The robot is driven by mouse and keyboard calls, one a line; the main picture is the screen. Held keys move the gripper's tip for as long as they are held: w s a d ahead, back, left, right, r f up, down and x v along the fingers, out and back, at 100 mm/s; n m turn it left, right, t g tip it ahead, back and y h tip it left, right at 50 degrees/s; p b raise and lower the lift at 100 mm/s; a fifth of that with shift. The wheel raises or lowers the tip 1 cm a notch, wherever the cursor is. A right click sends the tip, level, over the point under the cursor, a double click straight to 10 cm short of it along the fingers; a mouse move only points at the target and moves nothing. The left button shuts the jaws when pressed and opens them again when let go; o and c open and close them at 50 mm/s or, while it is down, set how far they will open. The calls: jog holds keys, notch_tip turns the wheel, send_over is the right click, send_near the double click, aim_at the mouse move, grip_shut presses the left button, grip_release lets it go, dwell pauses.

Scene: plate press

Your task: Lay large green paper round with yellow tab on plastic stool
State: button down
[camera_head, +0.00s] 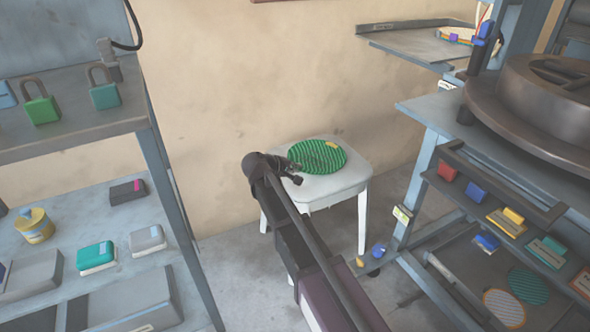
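The large green striped paper round (322,157) with a small yellow tab (331,145) lies on the seat of the white plastic stool (335,186). The round looks flat and sits toward the back of the seat. The stool stands against the wall. My gripper (296,179) is at the left side of the seat, beside the front left edge of the round. Its fingers are small and dark here, so I cannot tell whether they are open or touch the round. My arm hides part of the stool's left side.
A shelf at left holds padlocks (41,106), a yellow tin (34,225) and boxes. At right, a heavy press (545,95) stands on a metal frame. Its lower shelf holds a teal round (528,285) and an orange striped round (504,307). Some floor is clear around the stool.

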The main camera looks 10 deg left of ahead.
jog(key=shift+f, duration=0.1)
jog(key=c, duration=1.3)
grip_release()
jog(key=shift+o, duration=1.1)
jog(key=shift+s+a+r+p, duration=0.3)
jog(key=shift+s+r+p, duration=0.05)
jog(key=shift+r, duration=0.1)
jog(key=p+v, duration=0.5)
jog(key=v, duration=0.6)
